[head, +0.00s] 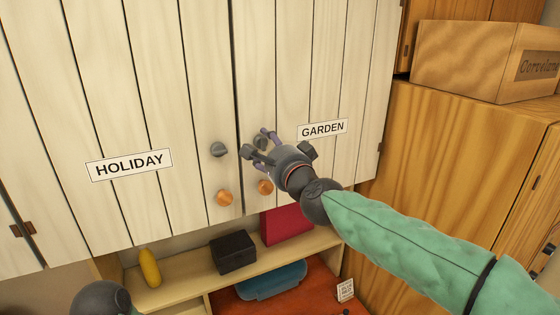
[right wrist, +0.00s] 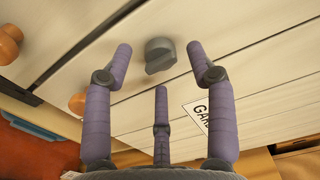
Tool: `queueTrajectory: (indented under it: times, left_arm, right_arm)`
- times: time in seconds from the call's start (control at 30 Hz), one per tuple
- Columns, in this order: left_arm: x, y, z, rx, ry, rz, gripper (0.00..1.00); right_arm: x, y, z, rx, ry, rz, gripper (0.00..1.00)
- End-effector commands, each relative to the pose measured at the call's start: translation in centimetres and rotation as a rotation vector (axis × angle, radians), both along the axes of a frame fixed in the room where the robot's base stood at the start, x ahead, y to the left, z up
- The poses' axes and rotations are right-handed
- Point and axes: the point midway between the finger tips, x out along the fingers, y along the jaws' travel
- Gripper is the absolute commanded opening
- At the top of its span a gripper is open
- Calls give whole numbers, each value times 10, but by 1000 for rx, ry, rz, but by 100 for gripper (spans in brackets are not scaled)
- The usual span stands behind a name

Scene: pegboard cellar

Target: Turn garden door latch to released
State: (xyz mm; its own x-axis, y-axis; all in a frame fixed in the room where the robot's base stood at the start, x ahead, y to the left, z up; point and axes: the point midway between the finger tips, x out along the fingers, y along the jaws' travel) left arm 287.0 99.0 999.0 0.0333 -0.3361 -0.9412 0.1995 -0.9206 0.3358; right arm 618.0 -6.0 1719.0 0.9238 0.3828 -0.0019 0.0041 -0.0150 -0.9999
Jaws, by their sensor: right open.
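The garden door latch (head: 260,142) is a grey round turn knob with a raised grip bar. It sits on the white plank door left of the GARDEN sign (head: 322,129), and my fingers partly cover it in the head view. The right wrist view shows the latch (right wrist: 160,55) more clearly, between the fingertips. My right gripper (head: 257,146) is open in front of it, with its purple fingers spread around the knob and a visible gap on each side. Whether any finger touches the door is unclear. My left gripper's fingers are not in view.
A similar grey latch (head: 218,150) is on the HOLIDAY door (head: 110,120) to the left. Wooden knobs sit below the holiday latch (head: 224,198) and the garden latch (head: 265,187). A shelf below holds a black box (head: 232,252) and a yellow object (head: 149,267). A wooden cabinet (head: 440,150) stands right.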

Motion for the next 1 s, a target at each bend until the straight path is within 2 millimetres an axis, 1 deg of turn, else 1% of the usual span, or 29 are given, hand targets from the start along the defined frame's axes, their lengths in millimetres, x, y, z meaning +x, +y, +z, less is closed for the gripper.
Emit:
queueTrajectory:
  times: [0.3, 0.5, 0.7, 1.0]
  left_arm:
    - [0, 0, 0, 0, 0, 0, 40]
    - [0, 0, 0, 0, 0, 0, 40]
    - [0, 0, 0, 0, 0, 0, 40]
    - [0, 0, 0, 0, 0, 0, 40]
  right_arm:
    - [-54, -22, 0, 2, 0, 1, 57]
    - [-82, -34, -1, 1, 1, 1, 57]
    - [-95, -39, -2, -1, 3, 1, 57]
    - [-97, -40, -2, -1, 3, 1, 57]
